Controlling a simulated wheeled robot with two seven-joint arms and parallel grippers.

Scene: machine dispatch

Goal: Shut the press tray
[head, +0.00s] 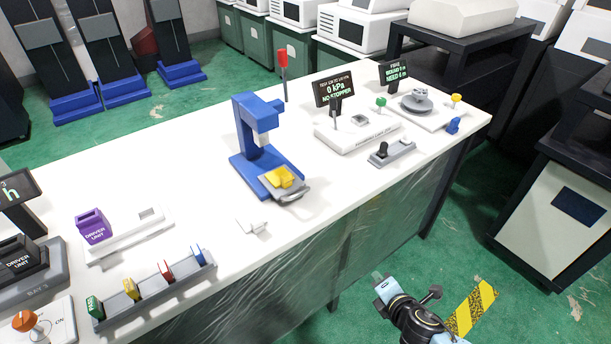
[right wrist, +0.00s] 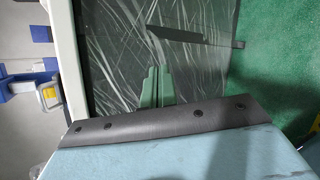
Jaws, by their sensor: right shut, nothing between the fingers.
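The blue press (head: 245,140) stands upright mid-table in the head view. Its grey tray (head: 292,194) sticks out at the front of the base, with a grey handle at its front end. A yellow piece (head: 279,178) sits on the tray. In the right wrist view, part of the blue press (right wrist: 18,83) shows at the left edge with the yellow piece (right wrist: 50,96). My right gripper (head: 377,277) is shut and empty, off the table's front edge and apart from the tray. Its green fingers also show in the right wrist view (right wrist: 155,87). My left gripper is not in view.
The white table (head: 330,190) has a small white block (head: 251,226) near the press. A purple driver unit (head: 93,226) and a grey rack (head: 155,290) with coloured cards lie left. A pressure station (head: 357,133) and grey switch box (head: 392,153) stand right.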

